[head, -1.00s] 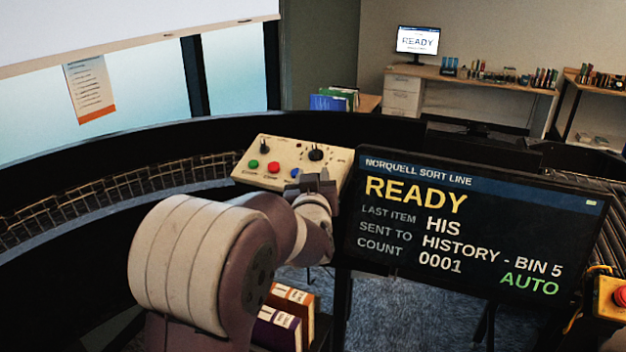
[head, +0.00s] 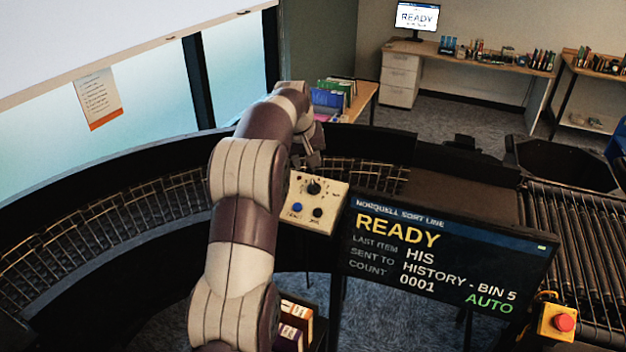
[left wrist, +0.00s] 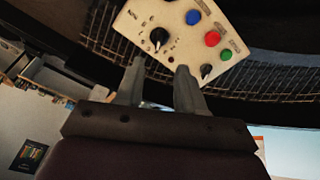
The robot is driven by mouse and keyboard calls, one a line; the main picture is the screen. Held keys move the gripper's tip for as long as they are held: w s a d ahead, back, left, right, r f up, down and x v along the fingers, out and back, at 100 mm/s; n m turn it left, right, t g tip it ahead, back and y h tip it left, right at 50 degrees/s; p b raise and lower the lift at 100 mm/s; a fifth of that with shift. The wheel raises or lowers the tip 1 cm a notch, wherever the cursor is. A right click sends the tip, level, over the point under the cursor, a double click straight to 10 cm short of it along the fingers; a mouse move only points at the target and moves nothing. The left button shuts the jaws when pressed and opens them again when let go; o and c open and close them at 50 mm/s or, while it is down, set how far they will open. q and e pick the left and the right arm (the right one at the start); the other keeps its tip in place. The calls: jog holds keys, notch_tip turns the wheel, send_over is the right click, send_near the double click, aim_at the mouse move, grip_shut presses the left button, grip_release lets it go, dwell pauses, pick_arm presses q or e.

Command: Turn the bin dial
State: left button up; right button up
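The cream control panel (head: 326,204) is partly hidden behind my left arm in the head view. Its larger black dial (head: 313,188), with marks around it, also shows in the left wrist view (left wrist: 158,37). My left gripper (head: 312,160) is above the panel's far edge. In the left wrist view its two fingers (left wrist: 160,67) are apart with nothing between them. The dial appears just beyond the fingertips, near the left one, not between them. My right gripper is not in view.
In the left wrist view the panel also has a blue button (left wrist: 193,17), a red button (left wrist: 212,38), a green button (left wrist: 226,54) and a smaller black knob (left wrist: 206,71). A screen (head: 445,255) reading READY stands right of the panel. A red stop button (head: 564,322) is farther right.

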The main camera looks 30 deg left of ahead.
pick_arm(q)
send_near(314, 187)
jog(key=f, duration=0.1)
jog(key=p+x, duration=0.1)
jog(key=x, duration=0.1)
jog(key=p+x, duration=0.1)
jog(key=x, duration=0.1)
jog(key=p+x, duration=0.1)
jog(key=x, duration=0.1)
jog(key=shift+w+a+p, duration=0.15)
jog(key=shift+w+p, duration=0.15)
jog(key=shift+w, duration=0.05)
jog(key=shift+w+f, duration=0.2)
jog(key=shift+f, duration=0.5)
grip_shut()
